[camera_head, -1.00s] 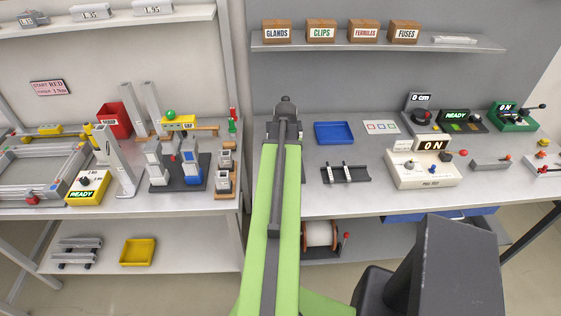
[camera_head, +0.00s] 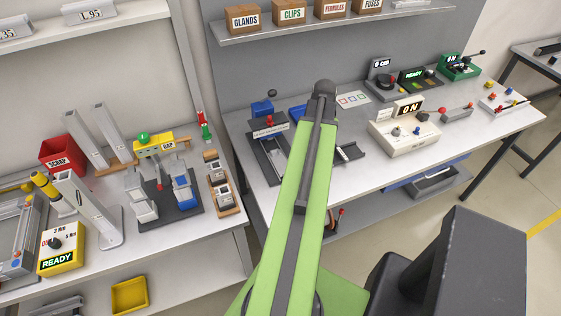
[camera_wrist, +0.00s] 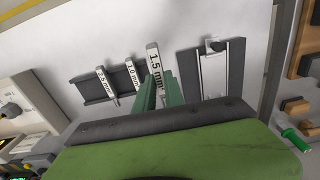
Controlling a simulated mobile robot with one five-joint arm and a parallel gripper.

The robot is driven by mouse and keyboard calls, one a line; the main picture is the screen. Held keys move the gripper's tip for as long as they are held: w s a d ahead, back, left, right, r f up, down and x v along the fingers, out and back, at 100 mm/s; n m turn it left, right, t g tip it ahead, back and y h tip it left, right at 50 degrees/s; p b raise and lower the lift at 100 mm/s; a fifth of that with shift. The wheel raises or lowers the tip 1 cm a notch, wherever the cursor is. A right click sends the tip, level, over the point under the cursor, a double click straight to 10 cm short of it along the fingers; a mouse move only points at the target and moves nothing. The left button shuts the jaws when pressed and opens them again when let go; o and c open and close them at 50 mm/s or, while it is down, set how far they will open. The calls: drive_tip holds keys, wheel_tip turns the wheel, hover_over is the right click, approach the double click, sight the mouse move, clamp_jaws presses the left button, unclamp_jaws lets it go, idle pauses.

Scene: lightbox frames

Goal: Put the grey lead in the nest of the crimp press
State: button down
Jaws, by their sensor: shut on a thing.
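In the wrist view, the green fingers of my gripper (camera_wrist: 159,92) are shut on a light grey piece (camera_wrist: 153,57) marked "1.5 mm", probably the grey lead. Its lower part is between the fingers. Two similar pieces, marked "1.0 mm" (camera_wrist: 131,73) and "2.5 mm" (camera_wrist: 104,80), stand at a dark rack (camera_wrist: 88,91) behind it. I cannot tell whether the held piece still touches the rack. My gripper is hidden behind my arm in the head view. I cannot tell for sure which bench device is the crimp press; its nest is not made out.
A dark fixture with a metal rail (camera_wrist: 215,72) lies right of the held piece; in the head view it has a red knob (camera_head: 269,120). The shelf (camera_head: 330,22) hangs above.

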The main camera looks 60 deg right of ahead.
drive_tip(key=shift+w+r, duration=0.1)
drive_tip(key=shift+w, duration=0.25)
drive_tip(key=r+p, duration=0.1)
drive_tip(key=w+d+r+p, duration=0.1)
drive_tip(key=p, duration=0.1)
drive_tip(key=r+p, duration=0.1)
drive_tip(key=r, duration=0.1)
drive_tip(key=shift+w+d+r, duration=0.1)
drive_tip(key=shift+w+d, duration=0.3)
drive_tip(key=shift+w+f, duration=0.1)
drive_tip(key=shift+f, duration=0.2)
drive_tip(key=b, duration=0.7)
hover_over(280, 162)
wheel_tip(280, 162, down, 7)
drive_tip(key=shift+f, duration=0.1)
wheel_tip(280, 162, down, 4)
drive_tip(key=b, duration=0.4)
drive_tip(key=shift+f+b, duration=0.15)
drive_tip(key=shift+b, duration=0.2)
drive_tip(key=c, duration=1.4)
unclamp_jaws()
drive_tip(key=shift+c, duration=0.2)
